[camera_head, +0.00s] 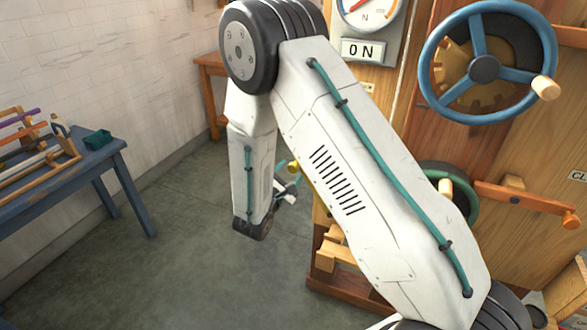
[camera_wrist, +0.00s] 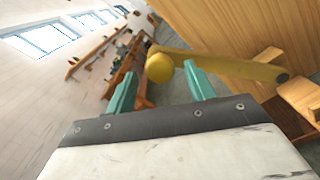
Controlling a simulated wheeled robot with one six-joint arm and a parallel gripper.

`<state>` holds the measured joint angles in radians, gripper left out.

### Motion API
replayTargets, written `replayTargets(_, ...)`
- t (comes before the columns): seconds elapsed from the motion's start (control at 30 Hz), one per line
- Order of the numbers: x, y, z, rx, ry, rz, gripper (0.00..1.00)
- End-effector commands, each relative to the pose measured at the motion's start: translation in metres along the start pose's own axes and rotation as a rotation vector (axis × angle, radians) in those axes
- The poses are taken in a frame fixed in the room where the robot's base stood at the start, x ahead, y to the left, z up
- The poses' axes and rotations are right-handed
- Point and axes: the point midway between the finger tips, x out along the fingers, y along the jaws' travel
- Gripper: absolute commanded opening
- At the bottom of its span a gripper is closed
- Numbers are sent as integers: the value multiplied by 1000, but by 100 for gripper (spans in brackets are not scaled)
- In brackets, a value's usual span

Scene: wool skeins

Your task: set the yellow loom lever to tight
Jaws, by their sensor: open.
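The yellow loom lever (camera_wrist: 225,64) shows in the wrist view, with a round yellow knob (camera_wrist: 159,68) at its left end and a dark pivot at its right end on the wooden loom. My gripper (camera_wrist: 160,70) is open, its two teal fingers on either side of the knob in the picture. I cannot tell whether the knob is between the fingertips or just beyond them. In the head view my gripper (camera_head: 287,190) is small and partly hidden behind my arm, close to a small yellow bit of the lever (camera_head: 293,168). No tight marking is readable.
A blue table (camera_head: 95,165) stands at the left. Grey floor (camera_head: 130,265) between is clear.

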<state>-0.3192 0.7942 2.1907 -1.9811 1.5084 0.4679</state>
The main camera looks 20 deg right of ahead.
Motion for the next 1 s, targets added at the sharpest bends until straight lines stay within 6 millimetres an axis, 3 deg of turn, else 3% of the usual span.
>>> replayTargets(0.2, 27, -1, 0, 0, -2, -2, 54)
replayTargets(0.53, 32, 0, 0, -1, 0, -1, 54)
replayTargets(0.57, 32, 0, 0, -1, 0, -1, 51)
replayTargets(0.7, 32, 0, 0, -1, 0, -1, 12)
replayTargets(0.77, 32, 0, 0, -1, 0, -1, 0)
replayTargets(1.0, 27, 8, -2, 16, 7, 10, 0)
